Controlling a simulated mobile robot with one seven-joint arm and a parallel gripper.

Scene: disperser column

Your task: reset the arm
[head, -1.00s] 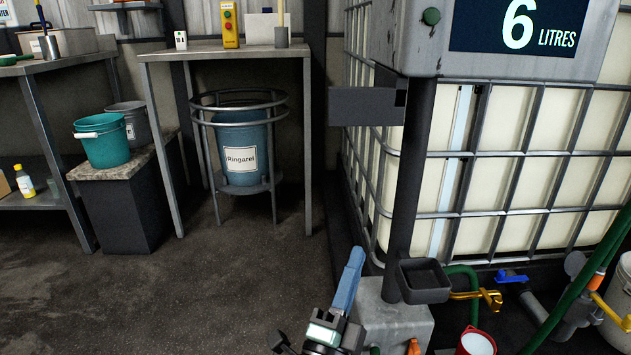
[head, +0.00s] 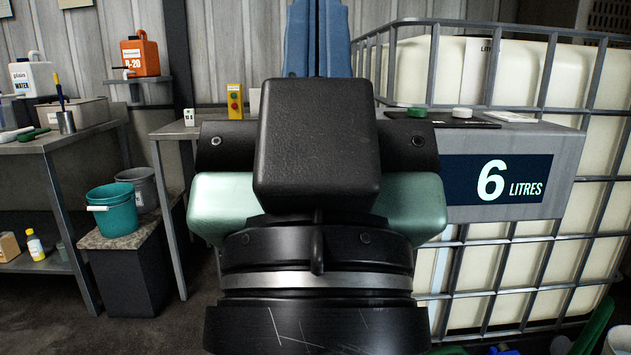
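My gripper (head: 318,38) is raised upright close in front of the head camera, in the middle of the picture. I see it from its black and pale green housing side. Its two blue fingers point up and stand side by side with almost no gap, so it looks shut. I see nothing held between them. The fingertips reach the top edge of the picture. The housing hides much of the middle of the scene.
The dispenser column with its "6 LITRES" display (head: 498,180) stands right of my gripper, before a caged white tank (head: 575,90). At left are a workbench (head: 45,142), a teal bucket (head: 112,212) and an orange canister (head: 140,55) on a shelf.

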